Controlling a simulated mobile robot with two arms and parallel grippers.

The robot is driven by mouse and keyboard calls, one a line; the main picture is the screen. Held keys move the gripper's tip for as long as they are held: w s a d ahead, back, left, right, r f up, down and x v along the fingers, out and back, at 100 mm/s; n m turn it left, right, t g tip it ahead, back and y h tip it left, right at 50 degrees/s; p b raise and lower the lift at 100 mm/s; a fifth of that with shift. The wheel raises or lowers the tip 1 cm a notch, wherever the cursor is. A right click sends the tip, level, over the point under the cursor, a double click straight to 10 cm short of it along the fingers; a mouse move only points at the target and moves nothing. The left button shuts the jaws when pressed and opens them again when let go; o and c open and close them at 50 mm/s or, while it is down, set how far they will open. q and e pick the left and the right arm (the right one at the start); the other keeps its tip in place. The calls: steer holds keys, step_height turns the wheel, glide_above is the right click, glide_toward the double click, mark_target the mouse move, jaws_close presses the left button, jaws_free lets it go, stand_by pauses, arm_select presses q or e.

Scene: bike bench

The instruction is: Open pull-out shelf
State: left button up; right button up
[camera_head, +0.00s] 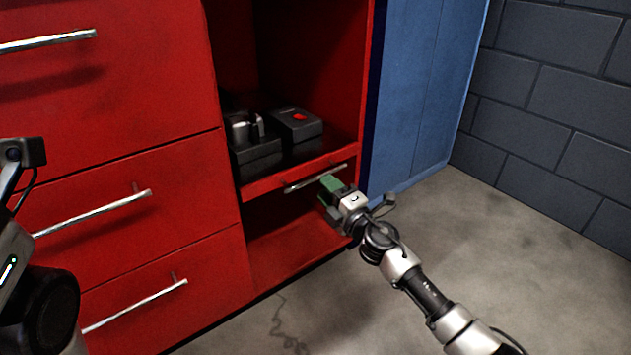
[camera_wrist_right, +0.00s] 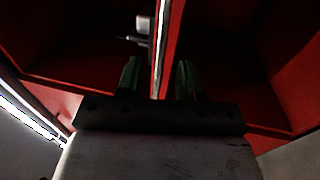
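The pull-out shelf (camera_head: 262,187) is a red board in the open bay of the red cabinet, and it looks pushed in. Its silver bar handle (camera_head: 303,184) runs along the front edge. My right gripper (camera_head: 328,187) has green fingers and is at the right part of the handle. In the right wrist view the two green fingers (camera_wrist_right: 158,80) are apart, with the bar handle (camera_wrist_right: 158,45) running in between them. I cannot tell whether they touch it. Of my left arm only links show at the left edge; its gripper is not visible.
Two dark devices, one with a silver part (camera_head: 247,130) and one with a red button (camera_head: 299,117), stand on the shelf. Red drawers with silver handles (camera_head: 95,212) are at left. A blue cabinet (camera_head: 415,100) stands right of the bay. The concrete floor (camera_head: 500,250) in front is clear.

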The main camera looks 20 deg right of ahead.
mark_target(316, 178)
steer(key=shift+b+x, duration=0.5)
steer(key=shift+x, duration=1.95)
jaws_close()
